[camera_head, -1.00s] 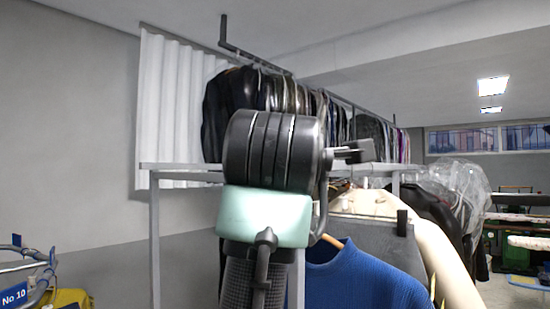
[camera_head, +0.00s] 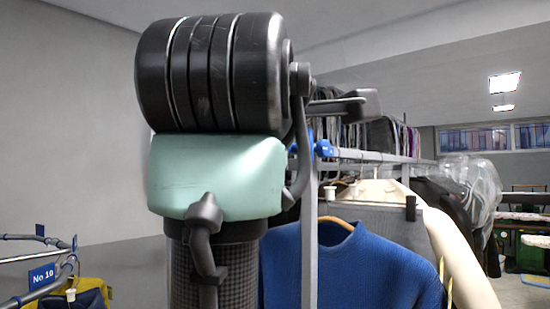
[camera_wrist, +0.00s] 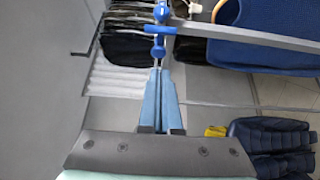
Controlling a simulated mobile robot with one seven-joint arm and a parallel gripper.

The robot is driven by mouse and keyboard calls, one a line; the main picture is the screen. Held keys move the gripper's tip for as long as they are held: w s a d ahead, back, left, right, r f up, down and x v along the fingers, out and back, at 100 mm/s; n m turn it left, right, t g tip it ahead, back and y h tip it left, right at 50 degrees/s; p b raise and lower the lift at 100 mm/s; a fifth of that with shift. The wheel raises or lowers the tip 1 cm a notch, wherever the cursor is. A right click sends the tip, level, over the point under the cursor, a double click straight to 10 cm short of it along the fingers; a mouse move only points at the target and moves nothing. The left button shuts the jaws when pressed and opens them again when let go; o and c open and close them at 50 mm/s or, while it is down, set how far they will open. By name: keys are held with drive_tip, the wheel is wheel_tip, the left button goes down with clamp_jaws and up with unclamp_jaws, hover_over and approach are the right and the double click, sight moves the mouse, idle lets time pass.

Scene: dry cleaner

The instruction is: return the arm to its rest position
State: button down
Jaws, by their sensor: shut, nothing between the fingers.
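My arm's dark banded joint (camera_head: 215,75) and pale green link (camera_head: 217,175) fill the left middle of the head view. They stand in front of part of the clothes rack. My gripper (camera_wrist: 160,72) shows in the wrist view as two blue fingers. They lie together with nothing between them. Their tips point towards a grey rack rail with a blue fitting (camera_wrist: 158,30); I cannot tell how far apart they are. I cannot make out the fingers in the head view.
A blue sweater (camera_head: 352,268) hangs close on the right, beside a grey garment (camera_head: 375,217) and plastic-covered clothes (camera_head: 468,185). The wall at far left is bare.

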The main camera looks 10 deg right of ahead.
drive_tip(key=s+a+f+m+t+y+b, duration=0.2)
drive_tip(key=s+a+f+m+t+y, duration=0.1)
drive_tip(key=s+a+f+m+t, duration=0.2)
drive_tip(key=s+a+f+m+t+y+b, duration=0.2)
drive_tip(key=s+a+f+m+t, duration=0.3)
drive_tip(key=s+m, duration=0.4)
drive_tip(key=shift+s+a+f+y+b, duration=0.15)
drive_tip(key=shift+s+f+y+b, duration=0.15)
drive_tip(key=shift+s+y, duration=0.4)
